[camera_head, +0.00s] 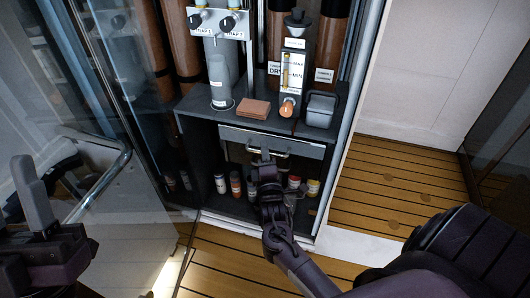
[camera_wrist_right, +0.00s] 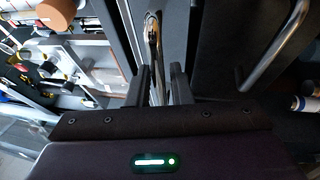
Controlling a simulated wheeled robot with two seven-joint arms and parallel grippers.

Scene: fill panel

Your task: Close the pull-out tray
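The pull-out tray (camera_head: 232,134) shows as a grey front panel under the shelf of the open cabinet. A metal bar handle (camera_head: 284,154) runs across its front. I cannot tell exactly how far the tray stands out. My right gripper (camera_head: 265,158) is at the middle of the handle and hides part of it. In the right wrist view its two fingers (camera_wrist_right: 162,82) are apart, with a metal bar (camera_wrist_right: 153,35) beyond their tips; I cannot tell whether they touch it. My left gripper (camera_head: 30,235) is at the lower left, open and empty, away from the tray.
Several small bottles (camera_head: 236,185) stand on the cabinet floor below the tray. A brown block (camera_head: 254,109) and a grey container (camera_head: 320,109) sit on the shelf above. A glass door (camera_head: 130,190) with a metal handle stands open at left. Wooden floor (camera_head: 390,190) is clear at right.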

